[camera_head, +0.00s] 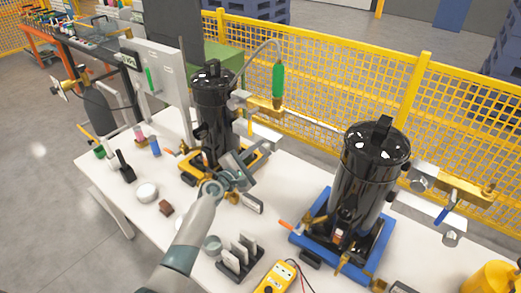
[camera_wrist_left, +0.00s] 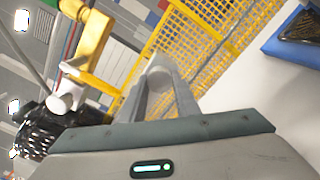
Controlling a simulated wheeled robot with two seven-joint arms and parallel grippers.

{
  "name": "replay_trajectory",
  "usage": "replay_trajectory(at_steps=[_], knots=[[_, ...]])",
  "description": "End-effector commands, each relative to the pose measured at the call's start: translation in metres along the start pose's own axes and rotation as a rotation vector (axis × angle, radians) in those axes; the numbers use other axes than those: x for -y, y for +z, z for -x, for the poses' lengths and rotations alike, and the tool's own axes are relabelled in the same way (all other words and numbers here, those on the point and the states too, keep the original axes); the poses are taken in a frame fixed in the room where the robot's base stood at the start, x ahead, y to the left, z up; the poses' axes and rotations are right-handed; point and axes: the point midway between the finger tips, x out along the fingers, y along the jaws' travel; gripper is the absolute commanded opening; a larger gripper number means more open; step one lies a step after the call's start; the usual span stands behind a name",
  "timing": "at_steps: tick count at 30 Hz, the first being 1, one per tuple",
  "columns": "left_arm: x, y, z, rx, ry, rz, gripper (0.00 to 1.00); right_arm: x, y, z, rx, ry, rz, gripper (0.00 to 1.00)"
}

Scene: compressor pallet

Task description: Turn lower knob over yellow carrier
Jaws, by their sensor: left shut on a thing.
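The yellow carrier (camera_head: 188,178) sits on the white table under the left black compressor (camera_head: 215,95). A brass valve (camera_head: 263,103) with a pale upper knob (camera_head: 238,101) stands beside that compressor; the valve (camera_wrist_left: 92,38) and a pale knob (camera_wrist_left: 66,103) also show in the left wrist view. My left gripper (camera_head: 243,158) is over the right side of the yellow carrier. Its fingers close on the pale grey lower knob (camera_wrist_left: 160,70), seen between the tips in the left wrist view. In the head view my gripper mostly hides this knob. My right gripper does not show.
A second black compressor (camera_head: 370,165) stands in a blue carrier (camera_head: 368,265) at the right. A dark rack with white plates (camera_head: 240,257) and a yellow multimeter (camera_head: 275,278) lie near my left forearm. A yellow mesh fence (camera_head: 330,85) runs behind the table.

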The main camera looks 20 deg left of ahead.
Motion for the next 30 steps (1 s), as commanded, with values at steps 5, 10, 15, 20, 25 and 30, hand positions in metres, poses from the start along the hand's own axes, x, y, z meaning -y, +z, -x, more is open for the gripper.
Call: replay_trajectory(at_steps=[5, 10, 15, 20, 25, 30], knots=[[0.0014, -0.0004, 0.0003, -0.002, -0.002, 0.06, 0.06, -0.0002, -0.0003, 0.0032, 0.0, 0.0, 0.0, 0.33], [0.0016, -0.001, 0.0004, -0.002, -0.001, 0.081, 0.06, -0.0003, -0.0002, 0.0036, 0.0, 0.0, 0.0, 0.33], [0.0018, -0.0011, 0.0004, -0.002, -0.001, 0.083, 0.06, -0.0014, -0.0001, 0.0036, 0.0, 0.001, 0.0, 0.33], [0.0018, -0.001, 0.0004, -0.002, -0.002, 0.082, 0.31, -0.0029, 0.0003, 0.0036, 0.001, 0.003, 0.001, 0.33], [0.0015, -0.0007, 0.0003, -0.001, -0.001, 0.081, 0.47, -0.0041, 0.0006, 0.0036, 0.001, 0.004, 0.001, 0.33], [0.001, -0.0004, 0.0002, -0.001, -0.001, 0.08, 0.47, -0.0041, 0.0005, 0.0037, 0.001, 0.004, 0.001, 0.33]])
